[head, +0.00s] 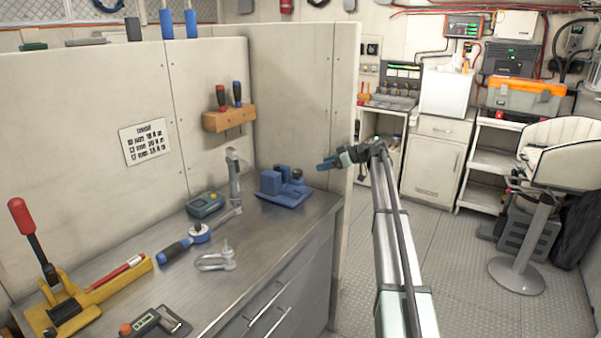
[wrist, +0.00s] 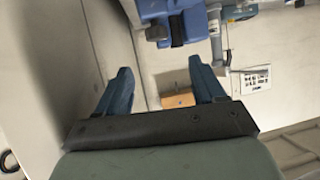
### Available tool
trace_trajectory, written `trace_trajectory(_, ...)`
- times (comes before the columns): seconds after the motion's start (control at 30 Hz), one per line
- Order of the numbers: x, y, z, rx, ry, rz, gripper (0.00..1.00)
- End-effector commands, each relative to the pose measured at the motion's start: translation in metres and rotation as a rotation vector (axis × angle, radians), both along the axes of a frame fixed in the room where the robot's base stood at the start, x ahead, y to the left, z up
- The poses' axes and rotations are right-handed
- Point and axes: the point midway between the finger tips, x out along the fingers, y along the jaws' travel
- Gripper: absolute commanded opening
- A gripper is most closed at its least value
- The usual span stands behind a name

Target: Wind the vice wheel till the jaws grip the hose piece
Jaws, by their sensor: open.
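The blue vice (head: 284,194) stands on the far right end of the metal workbench, near the partition. A small dark part (head: 297,174) shows at its upper right; I cannot tell whether it is the wheel or the hose piece. My gripper (head: 326,164) is to the right of the vice and a little higher, apart from it. In the wrist view the vice (wrist: 190,24) is at the top edge, partly cut off, beyond my fingertips. My gripper (wrist: 160,66) is open there, with nothing between its blue fingers. The jaw gap is not clear.
The workbench (head: 245,262) also carries a grey shackle (head: 217,258), a teal meter (head: 205,204), a blue-handled tool (head: 182,247) and a yellow lever tool (head: 70,312). A wooden rack (head: 229,119) with screwdrivers hangs on the wall behind. A partition (head: 305,95) stands close to the vice.

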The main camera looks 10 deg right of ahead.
Motion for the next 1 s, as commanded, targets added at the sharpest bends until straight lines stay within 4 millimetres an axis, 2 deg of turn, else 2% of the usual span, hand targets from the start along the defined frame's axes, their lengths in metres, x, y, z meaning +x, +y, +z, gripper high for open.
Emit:
trace_trajectory(0.17, -0.007, -0.011, -0.004, 0.031, -0.052, -0.009, 0.69)
trace_trajectory(0.33, 0.000, -0.005, -0.008, 0.034, -0.059, -0.009, 0.69)
trace_trajectory(1.0, 0.060, 0.074, -0.049, 0.034, -0.056, -0.008, 0.69)
